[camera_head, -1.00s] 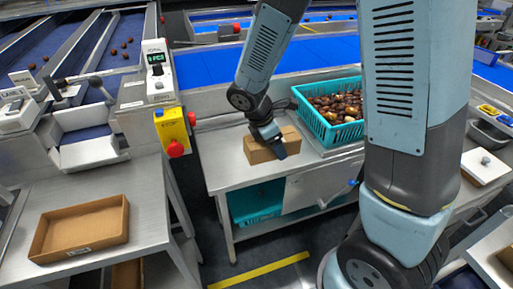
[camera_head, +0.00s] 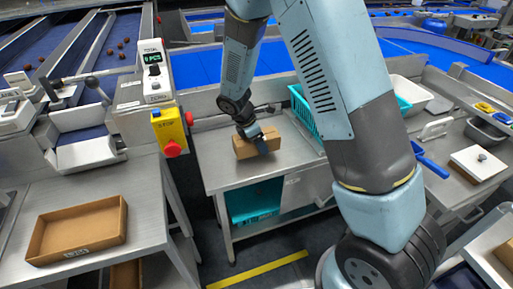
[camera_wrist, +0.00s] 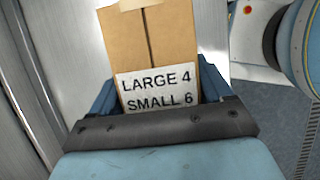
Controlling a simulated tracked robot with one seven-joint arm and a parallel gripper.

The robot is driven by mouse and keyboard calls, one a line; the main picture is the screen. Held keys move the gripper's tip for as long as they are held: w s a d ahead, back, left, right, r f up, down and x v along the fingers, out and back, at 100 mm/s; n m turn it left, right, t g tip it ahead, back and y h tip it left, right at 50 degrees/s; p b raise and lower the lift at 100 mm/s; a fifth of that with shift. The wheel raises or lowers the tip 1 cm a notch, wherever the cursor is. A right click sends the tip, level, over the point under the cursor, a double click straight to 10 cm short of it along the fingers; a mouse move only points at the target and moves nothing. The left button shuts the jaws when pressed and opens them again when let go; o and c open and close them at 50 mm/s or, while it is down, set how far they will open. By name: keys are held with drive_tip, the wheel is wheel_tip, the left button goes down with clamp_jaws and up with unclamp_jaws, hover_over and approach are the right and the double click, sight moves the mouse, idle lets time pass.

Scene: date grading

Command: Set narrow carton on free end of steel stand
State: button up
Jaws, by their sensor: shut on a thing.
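The narrow brown carton (camera_head: 243,150) is in my gripper (camera_head: 257,142), over the left end of the steel stand (camera_head: 212,178) in the head view. I cannot tell whether its base touches the stand top. In the wrist view the carton (camera_wrist: 165,45) sits between the two blue fingers of my gripper (camera_wrist: 160,98), with a label reading "LARGE 4 SMALL 6" facing the camera. The gripper is shut on it. A teal crate (camera_head: 303,108) stands on the stand to the right, mostly hidden behind my arm.
A yellow stop box (camera_head: 170,130) with a red button is just left of the stand. An open shallow carton (camera_head: 77,253) lies on the left steel table (camera_head: 140,215). A teal bin (camera_head: 255,200) is under the stand. Bare steel shows around the held carton.

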drive_tip(key=shift+w+f, duration=0.1)
drive_tip(key=shift+f, duration=1.6)
drive_tip(key=o, duration=1.2)
drive_tip(key=shift+a+r, duration=0.1)
